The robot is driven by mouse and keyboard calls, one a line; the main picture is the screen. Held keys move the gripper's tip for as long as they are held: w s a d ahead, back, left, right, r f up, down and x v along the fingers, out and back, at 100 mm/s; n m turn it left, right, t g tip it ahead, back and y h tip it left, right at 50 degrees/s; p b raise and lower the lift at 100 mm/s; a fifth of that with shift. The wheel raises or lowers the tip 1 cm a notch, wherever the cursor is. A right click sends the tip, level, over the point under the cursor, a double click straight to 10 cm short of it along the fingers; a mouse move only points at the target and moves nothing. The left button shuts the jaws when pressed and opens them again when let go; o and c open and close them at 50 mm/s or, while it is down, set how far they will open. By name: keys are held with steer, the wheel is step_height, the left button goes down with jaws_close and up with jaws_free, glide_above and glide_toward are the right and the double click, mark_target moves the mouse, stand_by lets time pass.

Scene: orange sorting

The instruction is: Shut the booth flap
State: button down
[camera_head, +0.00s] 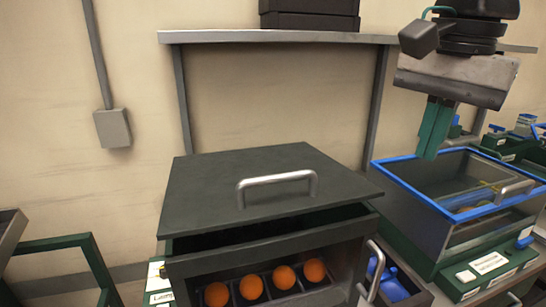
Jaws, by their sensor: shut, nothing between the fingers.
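The booth (345,258) is a dark box in the lower middle of the head view. Its flap (215,185) is a flat dark green panel on top, with a silver bar handle (278,180). A dark gap shows between the flap's front edge and the box's front rim, so the flap stands slightly raised. Several oranges (252,287) sit in a row of cells behind the booth's front opening. My gripper (427,156) hangs at the upper right with its green fingers together and empty. It is right of the flap and apart from it.
A blue-rimmed box (395,178) with a silver handle stands right of the booth, below my gripper. A grey shelf frame (270,37) stands behind the booth. Blue items (388,280) lie at the booth's right. A green frame (50,243) stands at the left.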

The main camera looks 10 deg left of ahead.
steer(key=a+r+m, duration=0.3)
steer(key=a+r, duration=0.3)
steer(key=a, duration=0.5)
steer(key=m, duration=0.2)
glide_toward(274, 176)
steer(key=f, duration=0.6)
steer(key=shift+w+f, duration=0.4)
